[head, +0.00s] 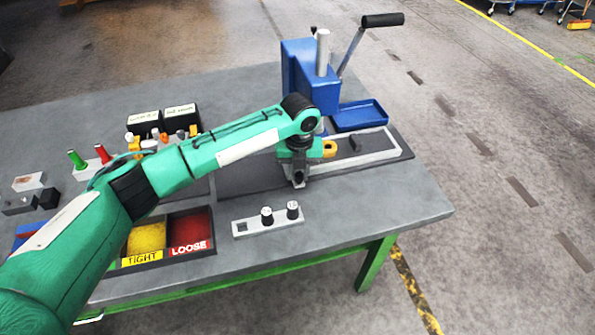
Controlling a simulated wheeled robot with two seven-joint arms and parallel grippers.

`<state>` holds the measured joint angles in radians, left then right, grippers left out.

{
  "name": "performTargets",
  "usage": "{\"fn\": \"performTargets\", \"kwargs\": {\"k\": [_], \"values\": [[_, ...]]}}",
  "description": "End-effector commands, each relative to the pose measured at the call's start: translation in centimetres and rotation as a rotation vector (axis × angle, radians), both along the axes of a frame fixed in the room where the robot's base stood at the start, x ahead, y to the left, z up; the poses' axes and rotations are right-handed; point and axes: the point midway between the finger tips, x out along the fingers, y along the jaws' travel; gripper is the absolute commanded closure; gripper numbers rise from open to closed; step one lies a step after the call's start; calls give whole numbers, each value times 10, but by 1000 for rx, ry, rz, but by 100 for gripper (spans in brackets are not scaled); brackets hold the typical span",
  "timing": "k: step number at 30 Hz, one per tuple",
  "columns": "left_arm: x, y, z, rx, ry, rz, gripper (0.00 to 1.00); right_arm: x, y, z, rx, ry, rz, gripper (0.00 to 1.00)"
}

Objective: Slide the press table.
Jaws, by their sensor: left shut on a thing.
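The blue press (302,72) stands at the back right of the workbench, with a grey post and a black-gripped lever (382,20). The press table (385,157), a light grey piece on a dark base plate, lies in front of it and runs to the right. My green left arm reaches across the bench from the left. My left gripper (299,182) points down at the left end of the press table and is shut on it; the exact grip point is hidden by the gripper. An orange-yellow part (329,148) shows just right of the gripper. My right gripper is not in view.
Yellow TIGHT and red LOOSE bins (190,230) are at the front left. A blue tray (358,115) is beside the press. The bench's right front corner (425,205) is clear.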

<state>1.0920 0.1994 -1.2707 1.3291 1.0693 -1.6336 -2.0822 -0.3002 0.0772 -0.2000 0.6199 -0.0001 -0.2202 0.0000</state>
Motion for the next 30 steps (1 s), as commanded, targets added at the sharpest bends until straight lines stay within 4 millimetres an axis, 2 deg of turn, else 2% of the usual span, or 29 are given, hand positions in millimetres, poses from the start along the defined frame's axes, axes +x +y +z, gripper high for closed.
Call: {"fn": "performTargets", "kwargs": {"k": [1,2,4,5,13,17,20,30], "values": [[1,0,2,-1,-4,2,100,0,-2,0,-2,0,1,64],[1,0,2,-1,-4,2,73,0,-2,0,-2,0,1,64],[1,0,1,-1,-4,2,59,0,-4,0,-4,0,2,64],[1,0,1,-1,-3,2,57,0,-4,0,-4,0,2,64],[1,0,1,0,-2,1,57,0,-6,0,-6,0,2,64],[1,0,10,-3,-4,0,57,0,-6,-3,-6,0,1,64],[1,0,25,-3,-5,0,57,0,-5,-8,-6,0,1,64],[1,0,102,-2,-5,1,57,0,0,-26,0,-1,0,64]]}}
